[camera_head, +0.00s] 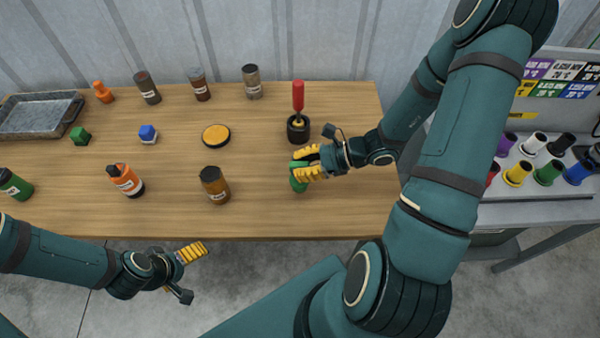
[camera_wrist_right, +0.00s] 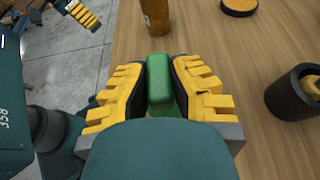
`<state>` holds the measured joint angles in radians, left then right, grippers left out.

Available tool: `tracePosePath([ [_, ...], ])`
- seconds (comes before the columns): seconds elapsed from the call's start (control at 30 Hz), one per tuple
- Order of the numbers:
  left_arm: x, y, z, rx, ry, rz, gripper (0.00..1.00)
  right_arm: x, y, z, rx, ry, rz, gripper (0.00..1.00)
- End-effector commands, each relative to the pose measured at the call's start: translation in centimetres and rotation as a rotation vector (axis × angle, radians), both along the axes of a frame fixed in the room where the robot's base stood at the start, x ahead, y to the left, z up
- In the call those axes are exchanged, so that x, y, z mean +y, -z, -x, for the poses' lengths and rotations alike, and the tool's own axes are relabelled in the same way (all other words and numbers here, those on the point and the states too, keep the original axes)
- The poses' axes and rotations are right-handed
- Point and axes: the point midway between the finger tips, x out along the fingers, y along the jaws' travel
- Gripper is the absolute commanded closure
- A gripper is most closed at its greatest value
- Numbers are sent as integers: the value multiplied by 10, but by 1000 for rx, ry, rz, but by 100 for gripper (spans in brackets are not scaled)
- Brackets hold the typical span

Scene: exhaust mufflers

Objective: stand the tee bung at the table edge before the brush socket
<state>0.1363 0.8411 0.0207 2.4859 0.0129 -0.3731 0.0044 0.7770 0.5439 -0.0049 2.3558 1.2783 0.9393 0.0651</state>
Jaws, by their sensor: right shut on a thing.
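My right gripper (camera_head: 308,163) is shut on the tee bung (camera_head: 299,182), a green piece that shows just below the yellow fingers in the head view. In the right wrist view the tee bung (camera_wrist_right: 159,80) is squeezed between the two finger pads of the right gripper (camera_wrist_right: 160,88). The brush socket (camera_head: 298,130) is a black cup with a red-handled brush standing in it, behind the gripper. It also shows in the right wrist view (camera_wrist_right: 295,97). My left gripper (camera_head: 191,252) is off the table's front edge, apart from everything; its finger gap is not clear.
A brown jar (camera_head: 214,186) and an orange bottle (camera_head: 126,181) stand left of the right gripper on the wooden table (camera_head: 250,222). A yellow-topped disc (camera_head: 216,135) lies further back. The table front around the tee bung is clear. A side bench (camera_head: 530,211) holds coloured plugs.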

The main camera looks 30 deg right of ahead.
Motion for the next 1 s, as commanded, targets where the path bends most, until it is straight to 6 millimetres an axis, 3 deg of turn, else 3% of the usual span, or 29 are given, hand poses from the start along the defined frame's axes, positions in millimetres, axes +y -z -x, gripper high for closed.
tracePosePath([
  [0.2, 0, 6, 0, 0, 0, -1, 4, 0, 28, 0, 1, 1, -2, 100],
  [0.63, -1, 10, 0, 0, 0, -2, 4, 0, 33, 0, 0, 0, 0, 100],
  [0.67, -1, 9, 0, 0, 0, -2, 4, 0, 33, 0, 0, 0, 0, 72],
  [0.7, -1, 9, 0, 0, 0, -2, 4, 0, 32, 0, 1, 0, 0, 60],
  [1.0, 0, 8, 0, 0, 0, -2, 4, 0, 31, 0, 0, 0, 0, 60],
])
